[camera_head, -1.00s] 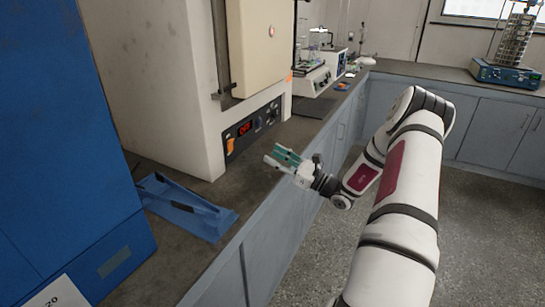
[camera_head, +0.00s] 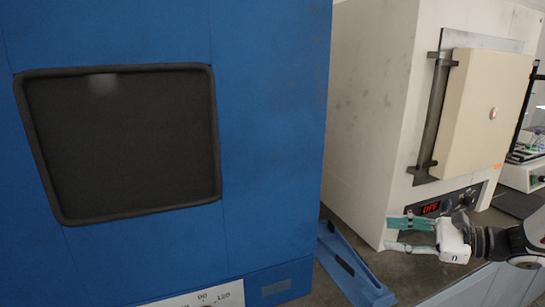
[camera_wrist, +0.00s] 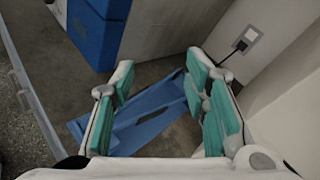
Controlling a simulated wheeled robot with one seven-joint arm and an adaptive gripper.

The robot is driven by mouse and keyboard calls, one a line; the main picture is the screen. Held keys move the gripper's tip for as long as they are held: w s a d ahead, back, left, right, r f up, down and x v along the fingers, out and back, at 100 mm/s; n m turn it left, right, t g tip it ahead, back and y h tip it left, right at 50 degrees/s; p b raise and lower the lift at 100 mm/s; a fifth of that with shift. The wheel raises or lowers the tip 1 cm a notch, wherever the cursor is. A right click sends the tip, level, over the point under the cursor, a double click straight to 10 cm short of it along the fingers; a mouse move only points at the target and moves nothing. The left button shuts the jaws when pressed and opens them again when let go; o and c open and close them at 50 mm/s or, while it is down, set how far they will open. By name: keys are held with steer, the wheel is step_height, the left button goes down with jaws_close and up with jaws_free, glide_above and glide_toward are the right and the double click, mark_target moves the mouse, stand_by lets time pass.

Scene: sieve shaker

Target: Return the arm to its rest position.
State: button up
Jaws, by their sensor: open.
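My gripper (camera_head: 408,235) is at the lower right of the head view, in front of the white oven's base. It has teal finger pads. It is open and empty, with its fingers pointing left. In the wrist view my gripper (camera_wrist: 160,95) shows its two fingers spread apart, with a blue stand (camera_wrist: 145,118) lying on the counter beyond them. The fingers are above the stand and nothing is between the pads. The rest of my arm is mostly cut off at the right edge of the head view.
A large blue cabinet (camera_head: 265,130) with a dark window fills the left. The white oven (camera_head: 385,110) has a shut cream door (camera_head: 480,110) and a display reading OFF. The blue stand (camera_head: 350,265) lies on the counter between them. A wall socket (camera_wrist: 243,40) shows in the wrist view.

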steer(key=s+a+r+n+g+h+p, duration=0.25)
steer(key=s+a+r+n+g, duration=0.2)
steer(key=s+a, duration=0.3)
steer(key=s+a+r+n+g+h+p, duration=0.1)
steer(key=s+a+r+n+g+h, duration=0.25)
steer(key=s+a+n, duration=0.35)
steer(key=s+d+r+n+t+h+p, duration=0.2)
steer(key=s+r+n+h, duration=0.1)
steer(key=s, duration=0.5)
steer(key=s+d+r+n+t+h+p, duration=0.2)
steer(key=s+r+n+h, duration=0.2)
steer(key=s, duration=0.5)
steer(key=shift+r+n+h, duration=0.3)
steer(key=shift+r+n, duration=0.15)
steer(key=shift+r, duration=0.2)
